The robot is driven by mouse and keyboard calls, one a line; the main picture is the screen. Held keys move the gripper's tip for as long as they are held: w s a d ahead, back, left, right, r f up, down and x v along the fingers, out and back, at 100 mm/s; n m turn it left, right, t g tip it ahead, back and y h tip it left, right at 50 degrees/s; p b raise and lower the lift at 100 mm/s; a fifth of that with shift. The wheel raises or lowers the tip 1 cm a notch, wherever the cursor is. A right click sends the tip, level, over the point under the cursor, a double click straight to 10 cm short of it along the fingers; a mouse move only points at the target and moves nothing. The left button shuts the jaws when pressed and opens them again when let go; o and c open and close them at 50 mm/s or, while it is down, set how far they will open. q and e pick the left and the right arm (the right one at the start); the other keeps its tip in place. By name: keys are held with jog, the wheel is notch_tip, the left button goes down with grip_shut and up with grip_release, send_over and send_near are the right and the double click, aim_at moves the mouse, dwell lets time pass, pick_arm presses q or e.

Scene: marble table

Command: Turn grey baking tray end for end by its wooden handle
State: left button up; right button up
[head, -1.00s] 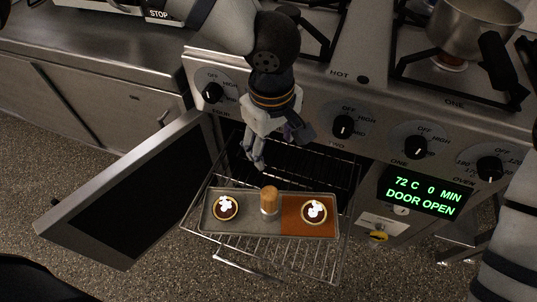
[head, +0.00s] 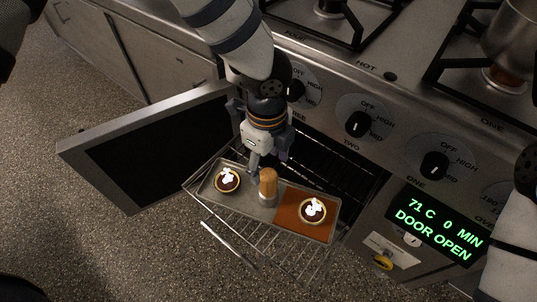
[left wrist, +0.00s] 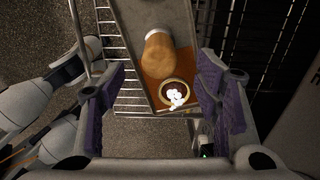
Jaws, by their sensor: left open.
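The grey baking tray (head: 246,199) lies on the pulled-out wire rack in front of the oven. Its right half is orange-brown. The upright wooden handle (head: 268,182) stands on a pale collar at the tray's middle. One cream-topped tart (head: 227,181) sits on the grey half and another tart (head: 312,211) on the orange-brown half. My left gripper (head: 253,168) is open and empty just behind and left of the handle. In the left wrist view the handle (left wrist: 158,56) shows beyond the spread purple-padded fingers (left wrist: 160,100), not clasped. My right gripper is out of view.
The oven door (head: 150,150) hangs open at the left. The wire rack (head: 270,248) extends below the tray over the speckled floor. The control panel with knobs (head: 358,124) runs behind my left arm. A lit display (head: 437,230) reads door open.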

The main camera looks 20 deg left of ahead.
aim_at(268, 184)
pick_arm(q)
notch_tip(268, 184, down, 9)
jog(key=shift+f+b, duration=0.1)
jog(key=shift+b, duration=0.35)
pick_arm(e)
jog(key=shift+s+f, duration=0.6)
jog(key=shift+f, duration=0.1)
pick_arm(q)
jog(key=shift+c, duration=0.2)
